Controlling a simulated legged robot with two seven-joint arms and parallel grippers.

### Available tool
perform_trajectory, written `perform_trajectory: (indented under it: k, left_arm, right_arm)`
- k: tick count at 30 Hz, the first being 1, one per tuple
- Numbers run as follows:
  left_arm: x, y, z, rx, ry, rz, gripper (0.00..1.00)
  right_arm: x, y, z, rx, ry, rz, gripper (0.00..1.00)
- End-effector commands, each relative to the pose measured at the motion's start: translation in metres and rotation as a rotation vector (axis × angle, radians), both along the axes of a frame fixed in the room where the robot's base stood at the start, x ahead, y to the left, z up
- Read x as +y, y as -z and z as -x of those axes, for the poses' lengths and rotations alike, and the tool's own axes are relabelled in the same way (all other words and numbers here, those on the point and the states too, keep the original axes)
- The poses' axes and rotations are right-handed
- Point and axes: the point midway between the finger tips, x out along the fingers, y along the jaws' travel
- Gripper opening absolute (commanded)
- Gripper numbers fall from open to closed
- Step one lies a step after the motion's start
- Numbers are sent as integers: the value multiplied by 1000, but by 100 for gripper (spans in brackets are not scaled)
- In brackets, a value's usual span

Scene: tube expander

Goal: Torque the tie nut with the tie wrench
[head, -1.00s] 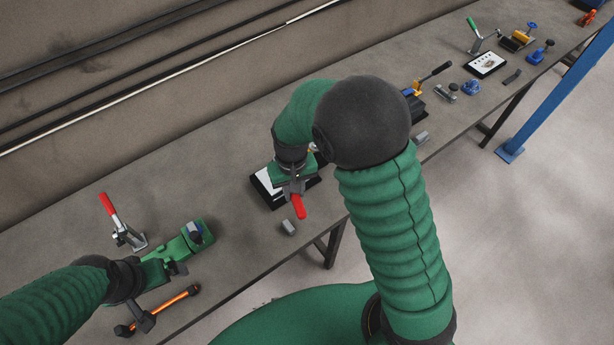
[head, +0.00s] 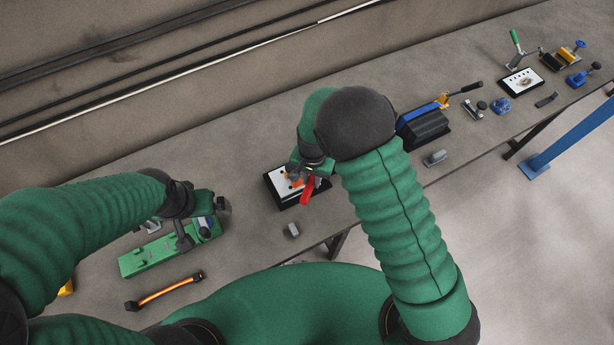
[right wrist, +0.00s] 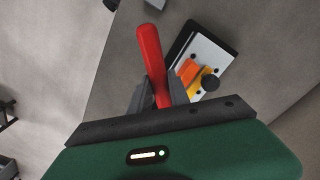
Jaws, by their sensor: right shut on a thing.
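My right gripper (right wrist: 160,102) is shut on a red handle (right wrist: 150,55), which points away from the wrist; the handle also shows in the head view (head: 307,190). Beside it is a white plate on a black base (right wrist: 211,52), carrying orange and yellow parts and a dark knob (right wrist: 210,80). My left gripper (head: 205,223) has its fingers spread over one end of a green block (head: 148,256), with a grey-blue piece between them. An orange bar with black ends (head: 168,290), possibly the tie wrench, lies on the bench. I cannot make out the tie nut.
The long grey bench (head: 245,230) has clear patches between fixtures. A small grey block (head: 292,230) lies near its front edge. A black and blue fixture (head: 424,124) and several other tools stand to the right. A blue post (head: 570,140) rises beyond the front edge.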

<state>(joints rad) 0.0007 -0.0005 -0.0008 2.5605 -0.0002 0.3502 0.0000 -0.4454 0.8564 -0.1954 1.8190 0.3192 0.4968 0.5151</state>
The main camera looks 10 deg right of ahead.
Motion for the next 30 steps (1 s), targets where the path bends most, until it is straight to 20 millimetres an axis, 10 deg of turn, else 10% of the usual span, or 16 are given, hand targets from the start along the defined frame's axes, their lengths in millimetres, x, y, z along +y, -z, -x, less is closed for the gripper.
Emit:
perform_trajectory:
  k: [15,30]
  left_arm:
    - [-1,7,0,0,1,0,100]
    - [-1,10,0,0,1,0,100]
  right_arm:
    - [-115,-3,11,11,-802,5,0]
    - [-143,5,-1,13,-1006,3,0]
